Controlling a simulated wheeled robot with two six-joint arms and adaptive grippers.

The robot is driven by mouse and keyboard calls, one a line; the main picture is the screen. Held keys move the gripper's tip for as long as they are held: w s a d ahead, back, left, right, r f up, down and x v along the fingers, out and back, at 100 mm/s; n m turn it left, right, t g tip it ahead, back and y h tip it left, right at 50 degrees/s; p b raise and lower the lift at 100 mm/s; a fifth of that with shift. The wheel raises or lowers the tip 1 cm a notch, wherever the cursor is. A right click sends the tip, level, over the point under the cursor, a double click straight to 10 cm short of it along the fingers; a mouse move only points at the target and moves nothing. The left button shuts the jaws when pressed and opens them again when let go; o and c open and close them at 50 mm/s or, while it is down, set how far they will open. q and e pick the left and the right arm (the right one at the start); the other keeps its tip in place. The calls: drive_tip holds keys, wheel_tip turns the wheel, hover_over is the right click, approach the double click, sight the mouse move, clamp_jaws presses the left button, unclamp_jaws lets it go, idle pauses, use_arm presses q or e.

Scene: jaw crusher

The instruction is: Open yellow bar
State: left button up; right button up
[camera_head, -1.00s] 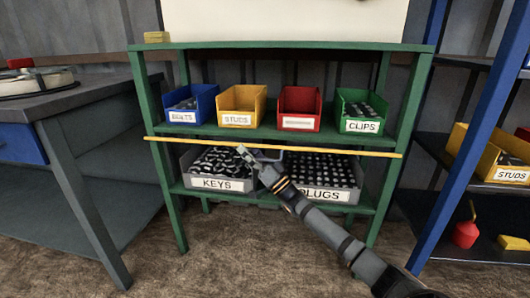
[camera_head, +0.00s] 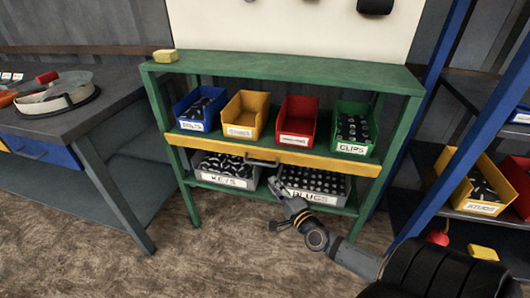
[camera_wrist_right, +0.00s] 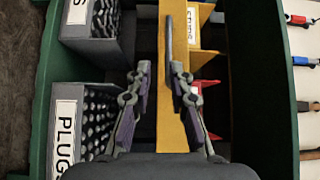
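The yellow bar (camera_head: 330,163) runs across the front of the green shelf unit (camera_head: 290,67), below the row of coloured bins. A dark grey handle (camera_head: 263,163) sits at about its middle. In the wrist view, the bar (camera_wrist_right: 171,120) runs lengthwise behind the fingers, with the handle (camera_wrist_right: 169,40) ahead of them. My right gripper (camera_head: 276,204) is open and empty, in front of the lower shelf and below the handle in the head view. In the wrist view, its spread fingers (camera_wrist_right: 161,68) flank the line of the handle. Contact with the handle does not show. My left gripper is out of view.
Blue, yellow, red and green bins (camera_head: 353,130) stand above the bar. Grey bins of keys (camera_head: 226,170) and plugs (camera_head: 315,184) sit below it. A workbench (camera_head: 100,108) is at left and a blue rack (camera_head: 470,125) at right. The floor in front is clear.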

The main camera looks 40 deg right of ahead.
sight(261, 158)
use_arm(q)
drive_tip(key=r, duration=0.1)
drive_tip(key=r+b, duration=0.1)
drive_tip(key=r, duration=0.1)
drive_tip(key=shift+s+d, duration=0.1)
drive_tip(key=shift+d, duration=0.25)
use_arm(e)
drive_tip(key=w, duration=1)
drive_tip(key=shift+w+d, duration=0.25)
drive_tip(key=shift+d, duration=0.2)
clamp_jaws()
drive_tip(key=shift+c, duration=2)
unclamp_jaws()
drive_tip(key=o, duration=0.4)
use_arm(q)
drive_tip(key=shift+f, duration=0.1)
